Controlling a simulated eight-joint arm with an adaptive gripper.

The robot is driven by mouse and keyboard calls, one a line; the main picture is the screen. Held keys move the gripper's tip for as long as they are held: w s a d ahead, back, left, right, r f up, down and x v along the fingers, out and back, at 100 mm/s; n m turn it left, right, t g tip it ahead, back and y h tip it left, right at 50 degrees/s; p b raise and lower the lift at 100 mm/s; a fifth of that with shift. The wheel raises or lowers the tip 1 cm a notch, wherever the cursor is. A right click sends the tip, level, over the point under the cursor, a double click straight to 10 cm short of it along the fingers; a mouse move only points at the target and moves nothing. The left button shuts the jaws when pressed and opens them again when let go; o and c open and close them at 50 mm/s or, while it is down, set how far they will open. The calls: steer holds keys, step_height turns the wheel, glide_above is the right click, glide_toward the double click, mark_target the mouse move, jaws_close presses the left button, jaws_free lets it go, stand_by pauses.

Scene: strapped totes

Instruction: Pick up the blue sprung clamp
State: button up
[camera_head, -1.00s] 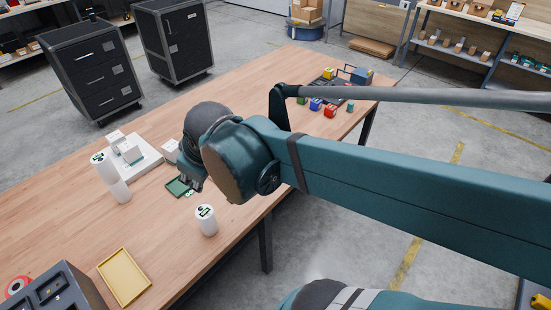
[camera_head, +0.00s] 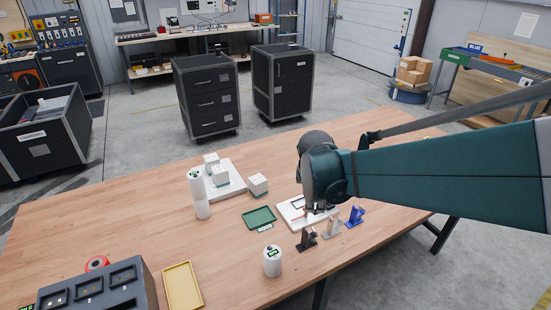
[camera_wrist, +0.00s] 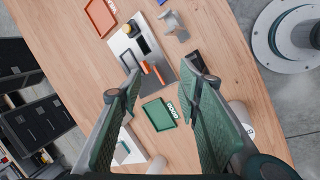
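The blue sprung clamp (camera_head: 355,216) stands on the wooden table in the head view, rightmost in a row of three clamps. A silver clamp (camera_head: 331,226) and a dark clamp (camera_head: 306,238) stand to its left. In the wrist view a small blue part (camera_wrist: 162,2), likely the same blue clamp, is cut off at the top edge, beyond the silver clamp (camera_wrist: 173,25). My gripper (camera_wrist: 158,75) is open and empty, with its fingers wide apart. In the head view it hangs above a white board, left of the blue clamp and apart from it.
The white board (camera_wrist: 122,44) with small items lies below my gripper. A green tray (camera_head: 259,218), white cylinders (camera_head: 272,262), white boxes (camera_head: 220,175), a yellow tray (camera_head: 183,287) and a grey box (camera_head: 100,290) share the table. The table's front edge is close to the clamps.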

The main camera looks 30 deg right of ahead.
steer(key=d+f+n+g, duration=0.2)
steer(key=d+f+n, duration=0.15)
steer(key=d, duration=0.45)
steer(key=n+g+h, duration=0.1)
steer(key=n, duration=0.3)
glide_above(355, 215)
steer(key=a, duration=0.2)
steer(key=shift+m, duration=0.25)
steer(key=f, duration=0.7)
steer(key=shift+w+d+f, duration=0.15)
steer(key=shift+w+f, duration=0.05)
steer(key=shift+w, duration=0.15)
steer(key=shift+x, duration=1.3)
steer(key=shift+b+x, duration=0.45)
steer(key=shift+x, duration=2.15)
steer(key=shift+d+r, duration=0.1)
steer(key=shift+d, duration=0.05)
steer(key=shift+c, duration=0.7)
steer(key=c, duration=0.9)
